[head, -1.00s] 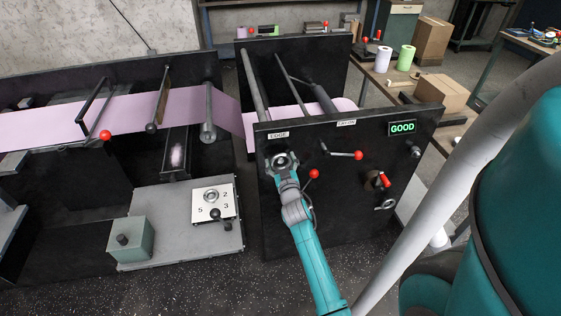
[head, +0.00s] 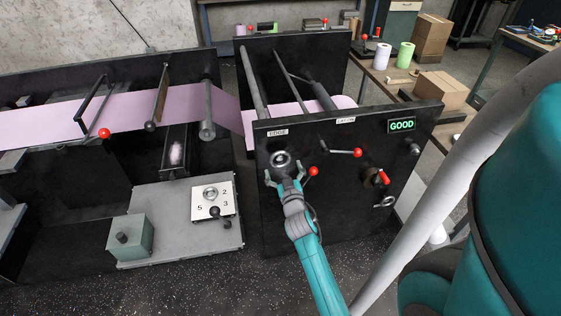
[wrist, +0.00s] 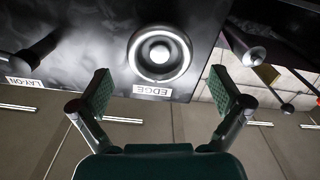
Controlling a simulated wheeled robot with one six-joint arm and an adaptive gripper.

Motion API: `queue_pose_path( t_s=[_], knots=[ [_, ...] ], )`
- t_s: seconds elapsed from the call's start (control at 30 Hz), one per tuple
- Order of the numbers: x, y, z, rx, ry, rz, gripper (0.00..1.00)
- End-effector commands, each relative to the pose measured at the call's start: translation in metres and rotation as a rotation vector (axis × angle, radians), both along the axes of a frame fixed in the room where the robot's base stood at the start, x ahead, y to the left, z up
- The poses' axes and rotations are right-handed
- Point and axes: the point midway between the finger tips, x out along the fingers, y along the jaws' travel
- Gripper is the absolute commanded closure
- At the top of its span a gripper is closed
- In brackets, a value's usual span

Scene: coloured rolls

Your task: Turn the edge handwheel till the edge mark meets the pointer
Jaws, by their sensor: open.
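The edge handwheel (head: 281,159) is a round dark wheel with a bright rim and a hub. It sits on the black side panel below the EDGE label (head: 278,133). In the wrist view the handwheel (wrist: 159,54) is ahead, between and beyond my fingers, and the EDGE label (wrist: 152,91) appears upside down. My gripper (head: 285,178) is open and empty, just below and in front of the wheel. In the wrist view my gripper (wrist: 165,95) has its two green pads spread wide, apart from the wheel. I cannot make out the edge mark or the pointer.
A lever with a red ball (head: 357,153) is right of the wheel; another red ball (head: 313,171) is close beside my gripper. A green GOOD display (head: 402,126) is lit at the panel's upper right. A pink web (head: 60,117) runs through the machine.

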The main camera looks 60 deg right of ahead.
Motion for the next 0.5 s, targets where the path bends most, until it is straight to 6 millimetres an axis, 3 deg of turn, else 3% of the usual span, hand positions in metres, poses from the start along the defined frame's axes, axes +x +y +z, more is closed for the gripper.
queue_pose_path(
  t_s=[0.2, 0.5],
  knots=[
    [-0.026, 0.030, 0.000, 0.001, 0.001, 0.001, 0.00],
    [-0.043, 0.051, 0.000, 0.000, 0.000, 0.001, 0.00]
  ],
)
